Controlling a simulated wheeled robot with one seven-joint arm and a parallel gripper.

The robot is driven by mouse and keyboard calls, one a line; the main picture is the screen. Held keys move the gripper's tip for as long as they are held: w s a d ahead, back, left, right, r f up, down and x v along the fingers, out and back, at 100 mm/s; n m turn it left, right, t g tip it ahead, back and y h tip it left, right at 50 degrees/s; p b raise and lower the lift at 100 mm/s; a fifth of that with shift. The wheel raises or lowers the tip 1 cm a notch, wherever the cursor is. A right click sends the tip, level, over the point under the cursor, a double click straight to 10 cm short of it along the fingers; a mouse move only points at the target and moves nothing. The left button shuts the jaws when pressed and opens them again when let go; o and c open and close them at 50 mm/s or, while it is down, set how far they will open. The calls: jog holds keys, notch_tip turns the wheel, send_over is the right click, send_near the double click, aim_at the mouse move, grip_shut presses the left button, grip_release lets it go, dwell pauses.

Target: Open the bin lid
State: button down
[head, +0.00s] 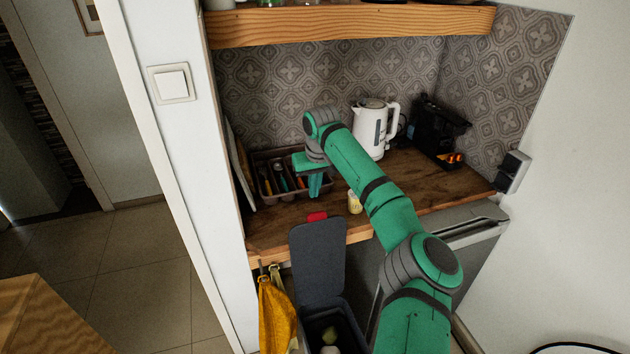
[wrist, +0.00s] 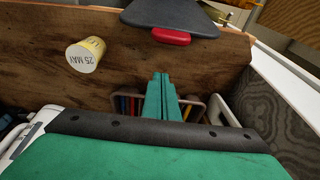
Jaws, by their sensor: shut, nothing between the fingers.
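The bin's dark grey lid (head: 318,262) stands raised, nearly upright, against the counter's front edge, with its red tab (head: 317,216) at the top. The bin (head: 357,337) below is open and some pale contents show inside. In the wrist view the lid (wrist: 170,13) and red tab (wrist: 171,37) are at the top. My gripper (head: 315,190) is above the wooden counter, behind the lid and apart from it. In the wrist view its green fingers (wrist: 160,78) are together and empty, short of the red tab.
A cutlery tray (head: 270,160) sits behind my gripper. A small yellow cup (head: 354,203) stands to its right; a white kettle (head: 370,128) and black coffee machine (head: 437,130) are farther back. A yellow cloth (head: 276,315) hangs left of the bin. A shelf (head: 350,24) runs overhead.

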jog(key=shift+s+d+f, duration=0.25)
jog(key=shift+s+f, duration=0.35)
jog(key=shift+s, duration=0.25)
jog(key=shift+s+d+f, duration=0.25)
jog(key=shift+s+f, duration=0.3)
jog(key=shift+s, duration=0.25)
